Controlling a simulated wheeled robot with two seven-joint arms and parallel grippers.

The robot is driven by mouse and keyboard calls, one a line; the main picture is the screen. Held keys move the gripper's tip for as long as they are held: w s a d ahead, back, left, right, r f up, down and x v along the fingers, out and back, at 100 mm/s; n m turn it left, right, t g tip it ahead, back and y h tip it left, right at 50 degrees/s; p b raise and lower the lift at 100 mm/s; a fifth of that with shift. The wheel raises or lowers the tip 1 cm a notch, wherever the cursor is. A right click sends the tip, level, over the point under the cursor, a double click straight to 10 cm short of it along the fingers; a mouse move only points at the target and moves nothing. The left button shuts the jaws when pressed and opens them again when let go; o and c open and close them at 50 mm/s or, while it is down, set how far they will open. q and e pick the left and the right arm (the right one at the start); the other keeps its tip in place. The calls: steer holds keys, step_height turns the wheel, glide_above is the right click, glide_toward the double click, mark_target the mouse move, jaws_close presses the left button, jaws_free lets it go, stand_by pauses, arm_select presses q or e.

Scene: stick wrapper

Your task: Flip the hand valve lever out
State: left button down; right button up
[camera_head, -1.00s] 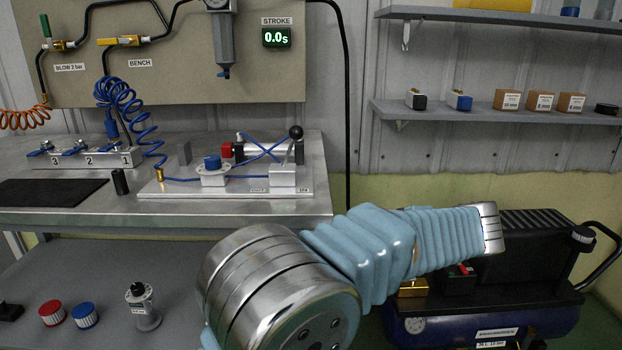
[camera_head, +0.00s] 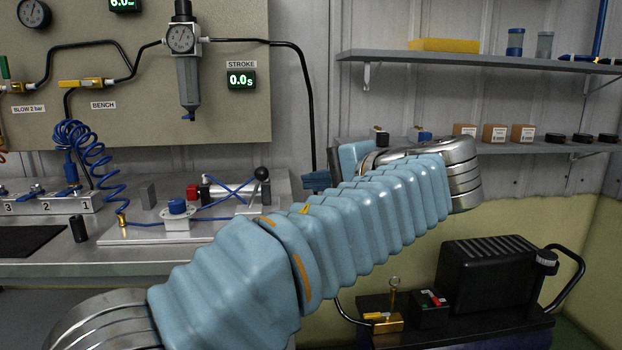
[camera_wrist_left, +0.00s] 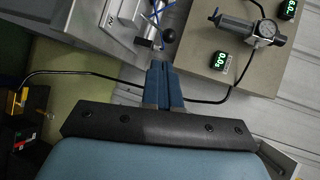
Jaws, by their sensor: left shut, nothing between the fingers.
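The hand valve lever is a short stem topped by a black ball knob (camera_head: 261,173). It stands roughly upright at the right end of the silver fixture plate (camera_head: 140,233) on the bench. The knob also shows in the left wrist view (camera_wrist_left: 169,36), just beyond my fingertips. My left gripper (camera_head: 307,181) is to the right of the knob, its blue fingers pointing left towards it. In the left wrist view its fingers (camera_wrist_left: 160,64) are together with nothing between them. A gap shows between fingertips and knob. My left arm hides part of the plate's right end. My right gripper is out of view.
A blue-topped fitting (camera_head: 177,207) and a red button (camera_head: 192,192) stand on the plate left of the lever. Blue tubing runs between them. A panel with a regulator (camera_head: 186,75) rises behind. A shelf (camera_head: 500,148) is at right, above a compressor (camera_head: 490,272).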

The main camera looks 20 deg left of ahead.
mark_target(262, 171)
arm_select(q)
steer(key=x, duration=0.7)
steer(key=r+p+x, duration=0.1)
steer(key=x, duration=0.3)
steer(key=shift+w+a, duration=0.15)
steer(key=shift+a, duration=0.15)
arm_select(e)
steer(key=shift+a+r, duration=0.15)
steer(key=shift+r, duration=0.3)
